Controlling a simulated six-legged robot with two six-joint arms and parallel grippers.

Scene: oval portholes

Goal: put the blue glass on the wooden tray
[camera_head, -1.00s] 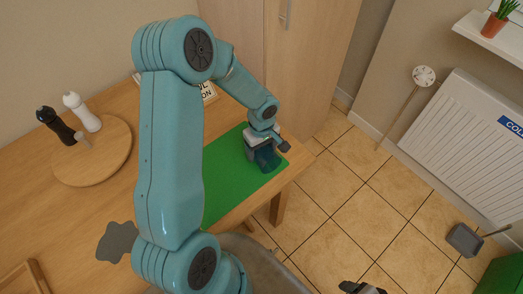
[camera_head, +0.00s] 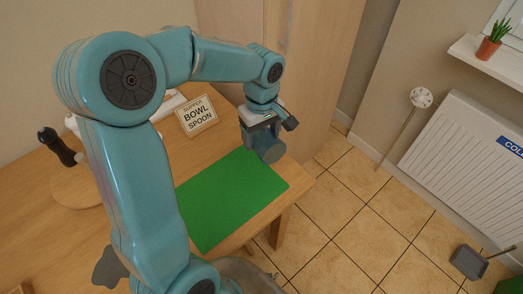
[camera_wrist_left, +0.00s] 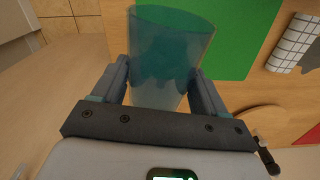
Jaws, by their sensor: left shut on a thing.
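The blue glass (camera_head: 266,149) is see-through and teal, held between the fingers of my left gripper (camera_head: 268,128). It appears raised above the back right edge of the green mat. In the left wrist view the glass (camera_wrist_left: 170,55) stands between both fingers of the left gripper (camera_wrist_left: 165,88), which is shut on it. My right gripper is not in view.
The green mat (camera_head: 225,200) is bare. A round wooden board (camera_head: 75,188) with a black mill (camera_head: 58,147) is partly behind my arm. A sign (camera_head: 197,115) stands at the table's back. A tall cabinet (camera_head: 290,60) is close behind the left gripper.

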